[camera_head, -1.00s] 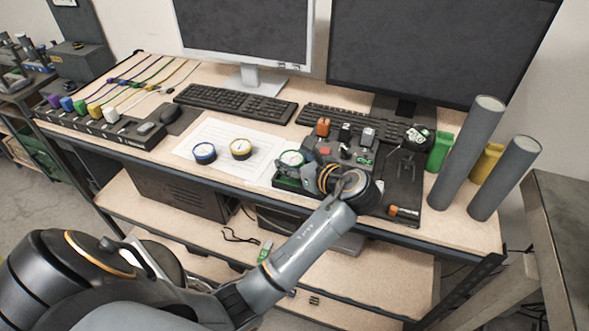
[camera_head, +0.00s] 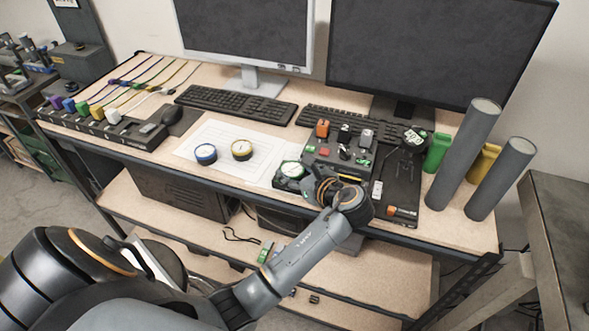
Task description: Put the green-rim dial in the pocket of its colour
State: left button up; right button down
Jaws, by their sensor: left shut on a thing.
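The green-rim dial (camera_head: 291,170) has a white face and lies at the left front of the switch box. My left gripper (camera_head: 302,183) reaches in from the front right and is shut on the dial. The dial now covers the green pocket beneath it; whether it is seated in it or just above it I cannot tell. The fingers are small and partly hidden by my wrist. My right gripper is not in view.
A blue-rim dial (camera_head: 205,153) and a yellow-rim dial (camera_head: 241,150) lie on a white paper sheet (camera_head: 222,136). A switch box (camera_head: 325,165) and a black tray (camera_head: 404,172) stand to the right. Grey cylinders (camera_head: 466,150) and keyboards (camera_head: 235,103) flank the area.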

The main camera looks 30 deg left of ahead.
pick_arm(q)
jog(key=o, duration=1)
jog(key=shift+s+d+f, duration=0.1)
jog(key=shift+s+f, duration=0.2)
jog(key=shift+f, duration=0.45)
jog(key=shift+o, duration=1.1)
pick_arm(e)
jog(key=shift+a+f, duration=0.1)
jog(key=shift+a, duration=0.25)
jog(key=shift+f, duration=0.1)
pick_arm(q)
jog(key=shift+w+r+b, duration=0.1)
jog(key=shift+r+b, duration=0.15)
jog(key=shift+b, duration=0.2)
jog(key=r+p+v, duration=0.1)
jog(key=p+v, duration=1)
jog(key=v, duration=0.1)
jog(key=shift+w+r+p, duration=0.2)
jog(key=shift+w+p, duration=0.05)
jog(key=shift+p, duration=0.1)
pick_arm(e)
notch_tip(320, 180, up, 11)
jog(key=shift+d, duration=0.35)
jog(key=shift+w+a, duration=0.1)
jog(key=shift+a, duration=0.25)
